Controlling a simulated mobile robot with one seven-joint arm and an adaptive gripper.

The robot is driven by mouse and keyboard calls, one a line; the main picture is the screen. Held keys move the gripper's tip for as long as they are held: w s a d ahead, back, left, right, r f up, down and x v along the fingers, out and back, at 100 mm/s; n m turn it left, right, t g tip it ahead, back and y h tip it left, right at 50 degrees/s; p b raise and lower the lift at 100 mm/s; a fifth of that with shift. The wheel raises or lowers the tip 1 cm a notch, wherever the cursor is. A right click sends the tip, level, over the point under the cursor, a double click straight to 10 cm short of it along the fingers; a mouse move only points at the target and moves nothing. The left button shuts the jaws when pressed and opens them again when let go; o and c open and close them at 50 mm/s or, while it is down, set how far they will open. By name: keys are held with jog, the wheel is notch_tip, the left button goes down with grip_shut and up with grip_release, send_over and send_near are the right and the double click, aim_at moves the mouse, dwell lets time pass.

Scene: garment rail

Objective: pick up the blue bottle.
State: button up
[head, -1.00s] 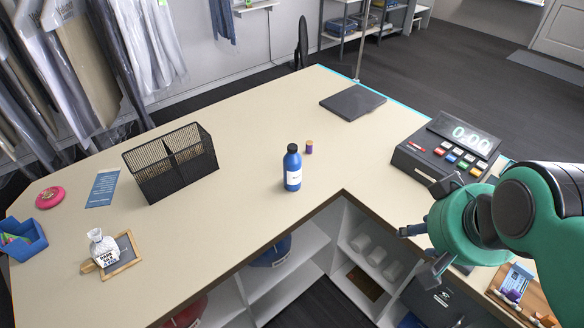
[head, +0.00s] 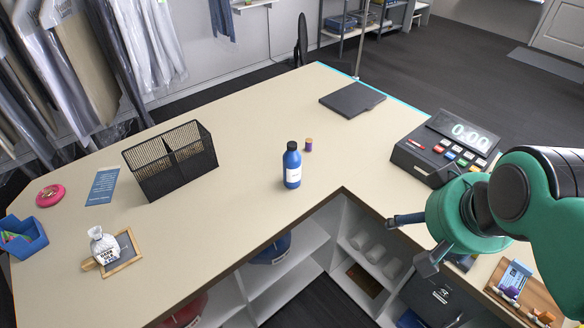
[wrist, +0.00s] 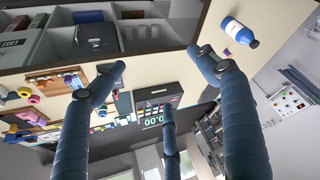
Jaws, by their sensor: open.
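The blue bottle (head: 292,166) has a dark cap and a white label. It stands upright on the beige counter (head: 245,120), near the inner corner of the counter's edge. In the wrist view the bottle (wrist: 238,31) shows at the upper right, beyond the tip of the right finger. My gripper (head: 410,242) is at the right in the head view, apart from the bottle and to its right. In the wrist view its dark blue fingers are spread wide with nothing between them. Part of the gripper is hidden behind my green wrist.
A small purple and orange object (head: 308,145) stands close behind the bottle. A black mesh organizer (head: 172,165) is to the left. A cash register (head: 445,145) and a dark flat folder (head: 352,100) are to the right. Open shelves (head: 290,260) lie below the counter edge.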

jog(key=w+a+r+g+p, duration=0.1)
jog(key=w+a+r+p, duration=0.15)
jog(key=w, duration=0.35)
jog(key=w+a+r+p, duration=0.1)
jog(key=w+r+p, duration=0.15)
jog(key=w, duration=0.35)
jog(key=g+p, duration=0.5)
jog(key=p, duration=0.6)
send_over(293, 144)
jog(key=f, duration=1.6)
jog(key=shift+s+d+f, duration=0.1)
jog(key=shift+d+f, duration=0.15)
jog(key=shift+f, duration=0.05)
jog(key=shift+a+f, duration=0.3)
jog(key=shift+f, duration=0.2)
jog(key=shift+f, duration=0.1)
jog(key=shift+f+p, duration=0.65)
jog(key=shift+f, duration=3.55)
